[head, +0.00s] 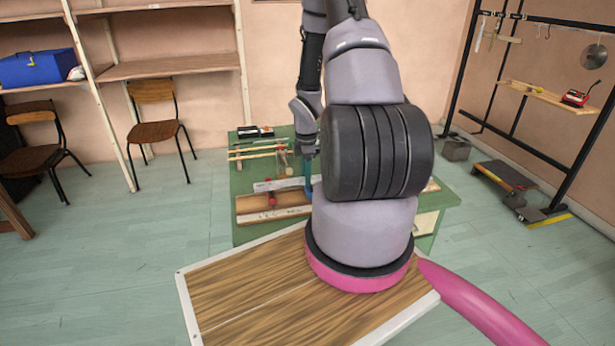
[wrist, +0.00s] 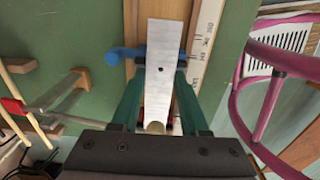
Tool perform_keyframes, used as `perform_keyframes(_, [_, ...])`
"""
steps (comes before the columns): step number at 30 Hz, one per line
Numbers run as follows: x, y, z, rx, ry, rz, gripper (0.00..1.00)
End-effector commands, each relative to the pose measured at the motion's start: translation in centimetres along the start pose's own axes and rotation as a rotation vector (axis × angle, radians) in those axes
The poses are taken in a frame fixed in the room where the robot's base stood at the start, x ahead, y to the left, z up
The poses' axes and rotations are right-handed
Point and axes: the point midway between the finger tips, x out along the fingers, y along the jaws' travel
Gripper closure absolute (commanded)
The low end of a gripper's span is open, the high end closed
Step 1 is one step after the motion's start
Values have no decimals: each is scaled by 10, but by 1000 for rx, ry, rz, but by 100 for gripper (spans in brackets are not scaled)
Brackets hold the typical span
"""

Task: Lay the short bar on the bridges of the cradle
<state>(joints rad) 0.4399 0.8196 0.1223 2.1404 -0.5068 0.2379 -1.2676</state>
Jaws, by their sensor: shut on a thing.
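The short bar (head: 280,184), a flat pale metal strip, is between my gripper's fingers over the green table. In the wrist view the bar (wrist: 160,88) runs lengthwise, with a small dark hole. My gripper (wrist: 158,98) is shut on it, a green finger at each side. The wooden cradle (head: 250,205) lies beneath, with a scale strip along one side. A red bridge piece (head: 271,199) shows near the bar's left part. A blue bridge piece (wrist: 128,55) passes under the bar. I cannot tell whether the bar touches the bridges.
A black rack with a wooden shelf (head: 535,92) stands right. Chairs and shelving are at the left. Floor left of the table is clear.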

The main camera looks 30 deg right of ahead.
Motion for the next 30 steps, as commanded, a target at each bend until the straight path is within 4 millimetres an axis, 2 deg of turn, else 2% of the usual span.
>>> perform_keyframes(23, [7,0,0,0,0,1,100])
perform_keyframes(24, [8,0,0,0,0,1,48])
perform_keyframes(26, [7,0,0,0,0,1,25])
perform_keyframes(27, [7,0,0,0,0,1,21])
perform_keyframes(30, [7,0,0,0,0,1,21])
